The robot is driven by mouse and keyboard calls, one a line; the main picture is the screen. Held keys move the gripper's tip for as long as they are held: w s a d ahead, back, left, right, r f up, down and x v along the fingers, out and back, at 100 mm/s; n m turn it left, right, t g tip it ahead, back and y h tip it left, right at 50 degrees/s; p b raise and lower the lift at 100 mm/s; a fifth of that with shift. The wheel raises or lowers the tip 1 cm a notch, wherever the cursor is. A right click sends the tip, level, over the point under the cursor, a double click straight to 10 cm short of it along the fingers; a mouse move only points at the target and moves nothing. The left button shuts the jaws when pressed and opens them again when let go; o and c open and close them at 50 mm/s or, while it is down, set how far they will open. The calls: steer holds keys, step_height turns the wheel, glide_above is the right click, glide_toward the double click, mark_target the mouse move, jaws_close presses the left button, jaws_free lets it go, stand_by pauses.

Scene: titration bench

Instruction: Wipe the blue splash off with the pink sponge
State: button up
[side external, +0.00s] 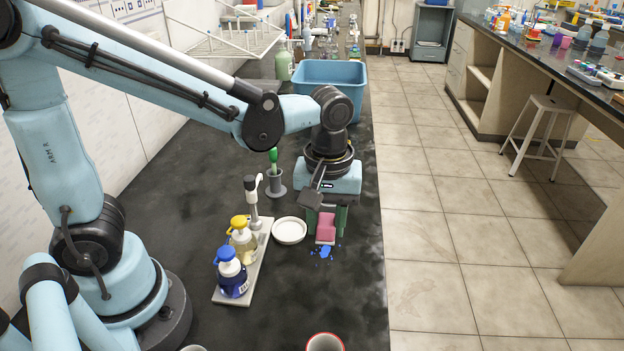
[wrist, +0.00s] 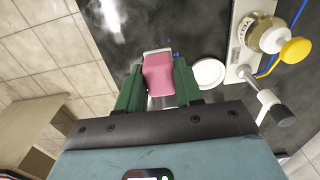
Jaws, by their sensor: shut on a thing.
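The pink sponge (side external: 326,225) is between the green fingers of my gripper (side external: 327,226), low at the bench top near its right edge. In the wrist view the sponge (wrist: 158,75) sits between both green fingers of my gripper (wrist: 157,84), which is shut on it. A pale layer shows along the sponge's far edge. The blue splash (side external: 325,251) lies on the dark bench just in front of the sponge, with small drops around it. In the wrist view only small blue specks show beyond the sponge; the sponge hides the rest. I cannot tell whether the sponge touches the bench.
A white dish (side external: 289,231) stands just left of my gripper. Left of it, a pale tray (side external: 257,262) holds a yellow-capped bottle (side external: 241,242), a blue-capped bottle (side external: 231,273) and a stand. A blue tub (side external: 330,77) is behind. A red-rimmed cup (side external: 325,342) is at the front.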

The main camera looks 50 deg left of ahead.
mark_target(326, 255)
steer(key=shift+f, duration=3.55)
steer(key=shift+w+a+f, duration=0.4)
steer(key=shift+w+a, duration=0.05)
jaws_close()
steer(key=shift+w+a+f, duration=0.1)
steer(key=shift+w+a, duration=1.75)
steer(key=shift+w+a+f, duration=0.1)
steer(key=shift+w+a, duration=0.35)
steer(key=s+d, duration=0.3)
steer(key=shift+s+d, duration=1.25)
steer(key=shift+a+r, duration=0.1)
steer(key=shift+r, duration=4)
